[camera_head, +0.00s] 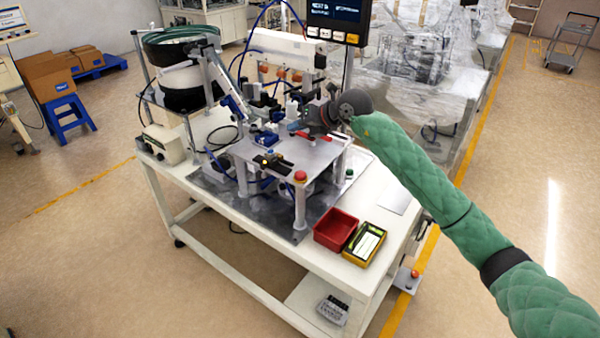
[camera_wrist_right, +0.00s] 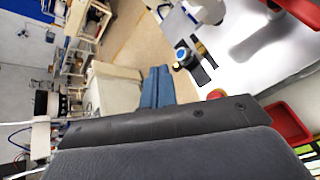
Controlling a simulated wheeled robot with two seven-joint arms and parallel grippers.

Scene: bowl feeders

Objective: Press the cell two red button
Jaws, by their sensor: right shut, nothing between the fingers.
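A red button (camera_head: 300,176) sits at the near corner of the raised metal plate (camera_head: 318,152) on the workstation. In the right wrist view a red button (camera_wrist_right: 216,94) shows partly behind the dark edge of my own gripper body. I cannot tell from any label which one is cell two's. My right gripper (camera_head: 312,120) is shut and empty, above the far part of the plate and apart from the plate-corner button. Its fingertips are hard to make out. My left gripper is not in view.
A red bin (camera_head: 336,230) and a yellow-rimmed box (camera_head: 364,244) stand on the bench's near right. The black and green bowl feeder (camera_head: 182,60) stands at the back left. A control screen (camera_head: 337,18) hangs above the far side. Fixtures crowd the plate's far edge.

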